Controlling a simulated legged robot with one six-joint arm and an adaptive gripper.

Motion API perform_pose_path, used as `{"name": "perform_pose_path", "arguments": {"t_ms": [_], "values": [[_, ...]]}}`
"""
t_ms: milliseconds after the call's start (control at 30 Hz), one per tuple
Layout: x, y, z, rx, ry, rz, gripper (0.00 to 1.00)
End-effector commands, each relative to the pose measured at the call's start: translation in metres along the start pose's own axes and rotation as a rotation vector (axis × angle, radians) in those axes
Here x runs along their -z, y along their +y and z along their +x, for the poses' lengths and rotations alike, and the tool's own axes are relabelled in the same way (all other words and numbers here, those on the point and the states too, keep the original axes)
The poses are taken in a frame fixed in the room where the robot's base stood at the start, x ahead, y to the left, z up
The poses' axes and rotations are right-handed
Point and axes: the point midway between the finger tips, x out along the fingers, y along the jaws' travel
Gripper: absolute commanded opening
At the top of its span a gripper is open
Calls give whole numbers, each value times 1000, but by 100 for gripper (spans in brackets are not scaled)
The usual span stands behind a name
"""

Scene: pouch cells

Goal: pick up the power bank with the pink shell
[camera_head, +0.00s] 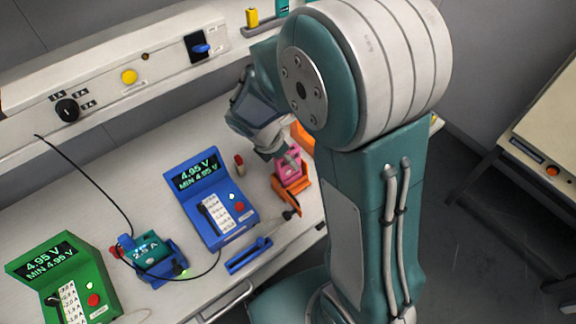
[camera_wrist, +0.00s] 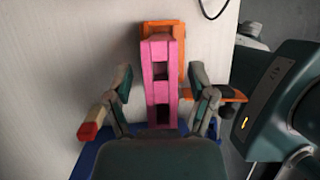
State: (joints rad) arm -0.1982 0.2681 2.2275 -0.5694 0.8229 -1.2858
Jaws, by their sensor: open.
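The pink power bank (camera_wrist: 159,52) stands in an orange holder (camera_wrist: 178,32) on the bench. In the wrist view it lies between the two fingers of my gripper (camera_wrist: 164,100), which are spread with a gap on each side of it. In the head view the pink shell (camera_head: 291,168) shows just below my gripper (camera_head: 283,157), with the orange holder around it. My arm hides part of the holder there. I cannot tell whether a finger touches the shell.
A blue meter (camera_head: 211,198) reading 4.95 V stands left of the holder, with a small red-tipped piece (camera_head: 239,165) beside it. A teal power bank (camera_head: 148,252) sits in a blue holder (camera_head: 166,275). A green meter (camera_head: 62,280) stands at lower left. The bench's front edge is close.

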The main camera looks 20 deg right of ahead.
Motion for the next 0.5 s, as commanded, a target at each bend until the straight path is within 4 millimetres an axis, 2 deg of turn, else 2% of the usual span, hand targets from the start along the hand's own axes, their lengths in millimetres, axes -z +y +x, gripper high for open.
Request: {"name": "perform_pose_path", "arguments": {"t_ms": [133,167,200,267,300,500], "values": [[0,0,0,0,0,0,71],[0,0,0,0,0,0,62],[0,0,0,0,0,0,45],[0,0,0,0,0,0,18],[0,0,0,0,0,0,0],[0,0,0,-1,0,0,0]]}}
